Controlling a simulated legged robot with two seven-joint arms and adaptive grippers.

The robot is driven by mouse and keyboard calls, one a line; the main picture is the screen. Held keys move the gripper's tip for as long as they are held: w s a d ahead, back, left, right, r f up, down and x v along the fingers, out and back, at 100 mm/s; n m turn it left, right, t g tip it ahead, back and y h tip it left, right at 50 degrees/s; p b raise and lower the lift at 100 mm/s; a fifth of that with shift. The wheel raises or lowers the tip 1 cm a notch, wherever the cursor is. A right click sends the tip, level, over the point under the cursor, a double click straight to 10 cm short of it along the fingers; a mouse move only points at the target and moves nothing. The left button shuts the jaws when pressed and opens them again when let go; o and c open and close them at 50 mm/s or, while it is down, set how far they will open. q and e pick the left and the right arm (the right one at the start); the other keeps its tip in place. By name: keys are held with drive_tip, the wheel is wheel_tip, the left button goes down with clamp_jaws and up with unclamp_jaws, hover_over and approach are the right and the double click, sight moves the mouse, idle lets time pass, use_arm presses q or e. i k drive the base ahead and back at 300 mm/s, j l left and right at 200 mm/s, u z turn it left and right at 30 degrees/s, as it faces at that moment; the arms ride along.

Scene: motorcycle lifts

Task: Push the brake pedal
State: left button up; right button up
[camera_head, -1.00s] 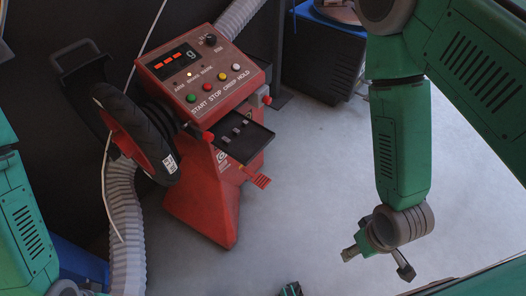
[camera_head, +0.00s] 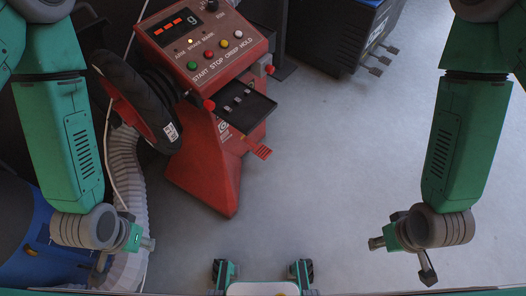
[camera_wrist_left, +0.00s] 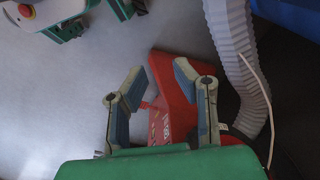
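The brake pedal (camera_head: 259,149) is a small red ribbed plate. It sticks out low from the right side of the red wheel balancer (camera_head: 208,170). My left gripper (camera_head: 127,258) is open and empty, left of and nearer than the pedal, and well apart from it. The left wrist view shows its two spread fingers (camera_wrist_left: 160,78) with the red machine base (camera_wrist_left: 174,88) beyond them. A small red part beside that base may be the pedal; I cannot tell. My right gripper (camera_head: 403,262) is open and empty over the floor, right of the pedal and apart from it.
The balancer carries a black tire (camera_head: 137,103), a button panel (camera_head: 203,43) and a black tray (camera_head: 244,106) above the pedal. A grey hose (camera_head: 130,190) and blue barrel (camera_head: 28,235) stand at left. Floor (camera_head: 330,170) right of the pedal is clear.

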sight(261, 150)
drive_tip(key=i+l, duration=0.2)
drive_tip(key=l, duration=0.15)
drive_tip(key=i+l, duration=0.2)
drive_tip(key=l, duration=0.2)
drive_tip(key=i+l, duration=0.45)
drive_tip(key=l, duration=0.25)
drive_tip(key=i+l, duration=0.2)
drive_tip(key=l, duration=0.15)
